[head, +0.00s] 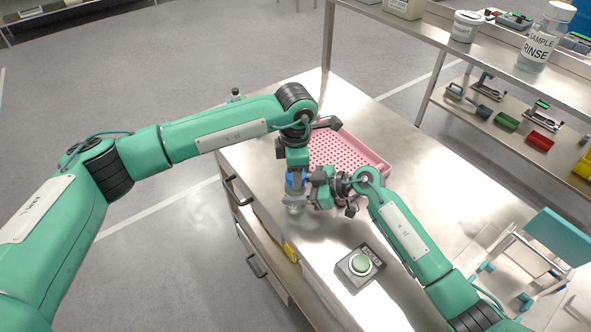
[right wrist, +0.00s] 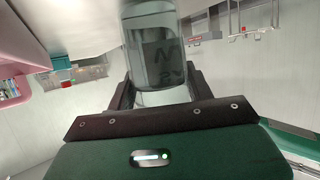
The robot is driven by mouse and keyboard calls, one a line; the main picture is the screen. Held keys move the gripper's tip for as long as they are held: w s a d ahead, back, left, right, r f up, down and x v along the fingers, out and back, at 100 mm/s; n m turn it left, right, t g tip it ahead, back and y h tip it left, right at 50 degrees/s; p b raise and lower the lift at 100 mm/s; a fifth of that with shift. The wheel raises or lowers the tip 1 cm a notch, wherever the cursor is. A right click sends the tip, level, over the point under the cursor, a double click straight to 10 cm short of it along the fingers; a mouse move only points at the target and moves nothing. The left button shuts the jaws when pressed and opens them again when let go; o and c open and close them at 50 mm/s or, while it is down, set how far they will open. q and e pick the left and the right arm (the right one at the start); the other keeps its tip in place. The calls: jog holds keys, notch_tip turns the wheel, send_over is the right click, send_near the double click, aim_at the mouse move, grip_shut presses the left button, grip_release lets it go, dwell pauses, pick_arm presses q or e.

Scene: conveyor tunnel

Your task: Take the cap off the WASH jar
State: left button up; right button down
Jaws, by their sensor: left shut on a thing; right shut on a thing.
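The WASH jar (head: 294,208) is a clear jar near the left edge of the steel table, mostly hidden by my grippers. The right wrist view shows its glass body (right wrist: 150,45) with a partly readable dark label. My right gripper (head: 308,196) is shut on the jar's body from the right side; its fingers (right wrist: 157,92) lie on either side of the glass. My left gripper (head: 295,177) points down from above and is shut on the blue cap (head: 293,181) at the jar's top. I cannot tell whether the cap still touches the jar.
A pink perforated tray (head: 378,164) lies just behind the grippers. A white and teal frame (head: 520,255) is at the right. The shelf (head: 480,62) holds a SAMPLE RINSE bottle (head: 541,45) and a tub (head: 466,27).

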pick_arm(q)
jog(key=n, duration=0.9)
jog(key=shift+r, duration=0.2)
jog(key=shift+r, duration=0.95)
jog(key=shift+r, duration=2)
pick_arm(e)
jog(key=shift+c, duration=2.4)
grip_release()
